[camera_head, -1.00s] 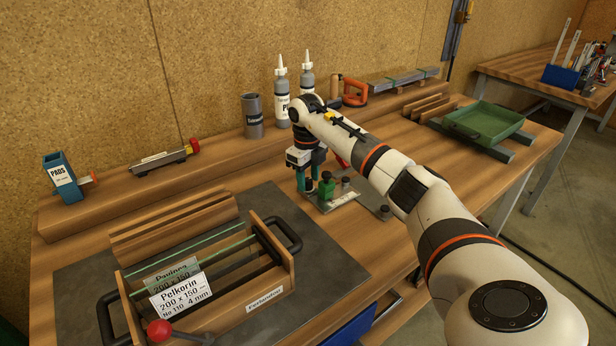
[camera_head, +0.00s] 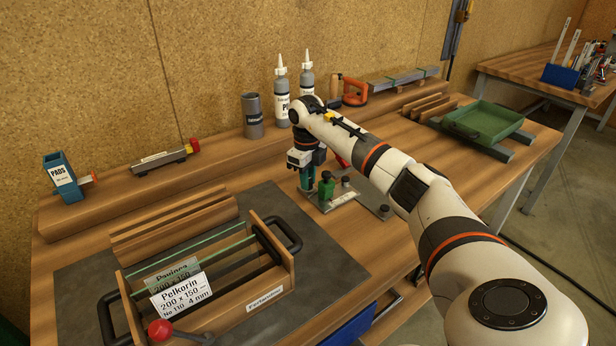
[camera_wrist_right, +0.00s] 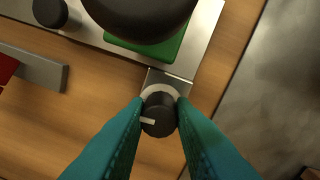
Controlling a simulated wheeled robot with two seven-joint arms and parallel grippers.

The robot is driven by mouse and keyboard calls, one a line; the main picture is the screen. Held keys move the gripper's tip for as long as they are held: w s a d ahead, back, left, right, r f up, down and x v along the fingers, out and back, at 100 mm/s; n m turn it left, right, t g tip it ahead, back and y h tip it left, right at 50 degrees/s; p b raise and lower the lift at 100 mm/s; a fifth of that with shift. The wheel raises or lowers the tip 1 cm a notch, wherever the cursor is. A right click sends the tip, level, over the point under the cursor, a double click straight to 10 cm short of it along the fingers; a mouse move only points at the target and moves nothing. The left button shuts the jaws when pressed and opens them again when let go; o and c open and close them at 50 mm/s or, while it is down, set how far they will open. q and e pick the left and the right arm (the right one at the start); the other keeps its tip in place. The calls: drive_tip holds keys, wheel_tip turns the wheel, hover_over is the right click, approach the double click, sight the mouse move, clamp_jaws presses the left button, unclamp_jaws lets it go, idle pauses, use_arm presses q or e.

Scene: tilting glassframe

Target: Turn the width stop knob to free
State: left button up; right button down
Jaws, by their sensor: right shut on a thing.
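My right gripper (camera_head: 307,183) points down at the left end of the small metal fixture (camera_head: 345,199) on the bench. In the right wrist view its teal fingers (camera_wrist_right: 158,122) are shut on a small black knob (camera_wrist_right: 158,105), one on each side. The knob has a white pointer line that points left in that view. It sits on a pale round collar at the end of a metal tab on the fixture. A green block (camera_head: 326,186) stands on the fixture beside the gripper. The knob is hidden in the head view. My left gripper is not in view.
Another black knob (camera_wrist_right: 50,12) shows on the fixture's plate, and a large dark round part (camera_wrist_right: 140,15) covers much of the green block. A wooden glass rack (camera_head: 270,290) stands front left. Bottles (camera_head: 281,95) and a grey can (camera_head: 252,115) stand behind. A green tray (camera_head: 483,120) is at right.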

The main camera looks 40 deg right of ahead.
drive_tip(key=n, duration=0.3)
drive_tip(key=shift+r+p, duration=0.15)
drive_tip(key=shift+p, duration=0.25)
drive_tip(key=n, duration=0.4)
drive_tip(key=shift+n, duration=0.4)
drive_tip(key=n, duration=0.4)
drive_tip(key=shift+d+p, duration=0.1)
drive_tip(key=shift+p, duration=0.2)
drive_tip(key=n, duration=0.5)
drive_tip(key=shift+n, duration=0.3)
drive_tip(key=c, duration=1.2)
unclamp_jaws()
drive_tip(key=shift+w, duration=0.1)
drive_tip(key=shift+c, duration=0.2)
